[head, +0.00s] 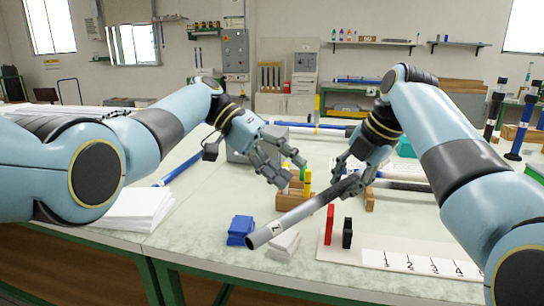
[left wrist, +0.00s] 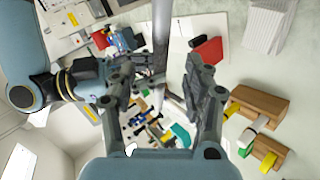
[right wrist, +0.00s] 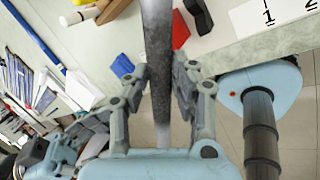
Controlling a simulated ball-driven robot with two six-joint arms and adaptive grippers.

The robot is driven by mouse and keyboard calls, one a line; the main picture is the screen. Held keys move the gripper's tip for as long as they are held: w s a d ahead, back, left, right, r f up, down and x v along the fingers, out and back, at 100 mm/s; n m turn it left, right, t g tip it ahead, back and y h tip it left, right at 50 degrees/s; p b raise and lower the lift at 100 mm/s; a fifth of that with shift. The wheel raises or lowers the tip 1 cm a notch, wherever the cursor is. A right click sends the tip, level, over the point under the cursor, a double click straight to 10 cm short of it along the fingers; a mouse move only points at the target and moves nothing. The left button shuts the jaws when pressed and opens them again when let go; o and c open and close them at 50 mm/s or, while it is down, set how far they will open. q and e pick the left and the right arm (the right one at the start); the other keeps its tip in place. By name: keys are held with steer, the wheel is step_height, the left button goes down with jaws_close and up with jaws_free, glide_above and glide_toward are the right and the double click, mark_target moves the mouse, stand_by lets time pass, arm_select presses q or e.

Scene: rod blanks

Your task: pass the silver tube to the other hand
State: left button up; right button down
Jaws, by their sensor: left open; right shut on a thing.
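The silver tube (head: 305,210) slants over the table in the head view, its near end low and left, with a small label near that end. My right gripper (head: 352,180) is shut around its upper part; the right wrist view shows the tube (right wrist: 158,40) between the fingers (right wrist: 158,85). My left gripper (head: 285,172) is open and empty, above and behind the tube in the head view. In the left wrist view the tube (left wrist: 161,35) runs down the middle, in line with the gap between the open fingers (left wrist: 160,88). I cannot tell how far beyond them it lies.
A numbered board (head: 400,262) is at right front. A wooden block with coloured pegs (head: 290,201) stands behind the tube. Paper (head: 130,208) lies left.

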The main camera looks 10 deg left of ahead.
arm_select(q)
steer(key=x, duration=0.8)
jaws_close()
arm_select(e)
steer(key=c, duration=1)
jaws_free()
steer(key=shift+c, duration=0.2)
